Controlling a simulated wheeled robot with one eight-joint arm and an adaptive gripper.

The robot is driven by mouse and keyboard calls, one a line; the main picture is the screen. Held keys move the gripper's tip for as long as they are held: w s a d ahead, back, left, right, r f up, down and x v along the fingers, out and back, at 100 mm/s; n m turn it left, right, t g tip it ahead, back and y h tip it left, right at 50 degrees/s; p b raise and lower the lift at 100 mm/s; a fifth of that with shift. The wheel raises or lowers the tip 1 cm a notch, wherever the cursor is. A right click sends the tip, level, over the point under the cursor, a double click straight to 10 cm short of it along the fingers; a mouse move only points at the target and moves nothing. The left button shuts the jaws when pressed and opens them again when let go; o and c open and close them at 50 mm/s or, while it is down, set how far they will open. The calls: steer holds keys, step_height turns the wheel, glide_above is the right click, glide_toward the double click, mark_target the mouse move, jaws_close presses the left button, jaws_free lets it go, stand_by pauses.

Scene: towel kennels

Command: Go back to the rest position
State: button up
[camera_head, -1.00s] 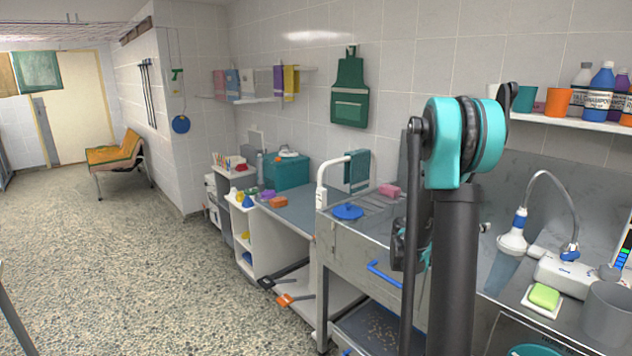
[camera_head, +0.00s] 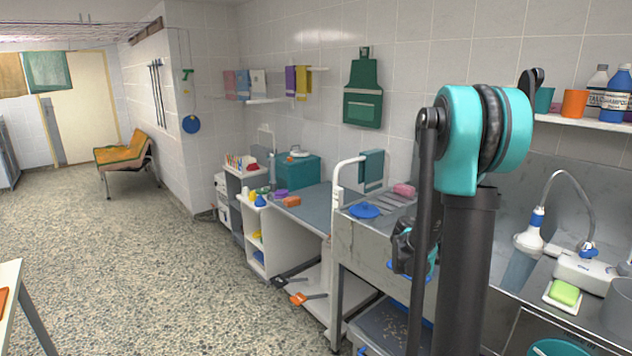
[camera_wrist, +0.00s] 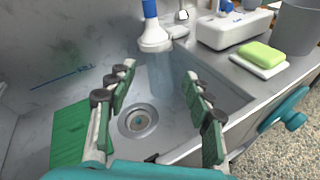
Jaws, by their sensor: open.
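My gripper (camera_wrist: 160,76) is open in the wrist view, its two green-padded fingers spread apart with nothing between them. It is above the grey steel sink (camera_wrist: 215,95), and the round drain (camera_wrist: 138,121) shows between the fingers. A flat green piece (camera_wrist: 75,135) shows left of the left finger; I cannot tell what it is. In the head view my folded arm stands at the right, and the fingers are not clearly visible behind it.
A shower head (camera_head: 528,240) on a hose, a green soap (camera_head: 565,292) and a teal bucket (camera_head: 558,347) are at the right. A steel tub with a white rail (camera_head: 338,190) stands beside the arm. A white table edge (camera_head: 10,290) is at the left. The floor (camera_head: 150,270) between is clear.

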steer(key=s+a+f+m+y, duration=0.4)
steer(key=s+a, duration=0.3)
steer(key=a, duration=0.2)
steer(key=s+a+f+m+y, duration=0.5)
steer(key=s+a+m, duration=0.2)
steer(key=a, duration=0.2)
steer(key=s+a+f+m+y, duration=0.5)
steer(key=s+a+m, duration=0.1)
steer(key=a, duration=0.3)
steer(key=shift+s+a+f+y, duration=0.25)
steer(key=shift+s+a+y, duration=0.1)
steer(key=shift+s, duration=0.15)
steer(key=shift+s+a, duration=0.1)
steer(key=shift+a, duration=0.15)
steer(key=shift+c, duration=0.3)
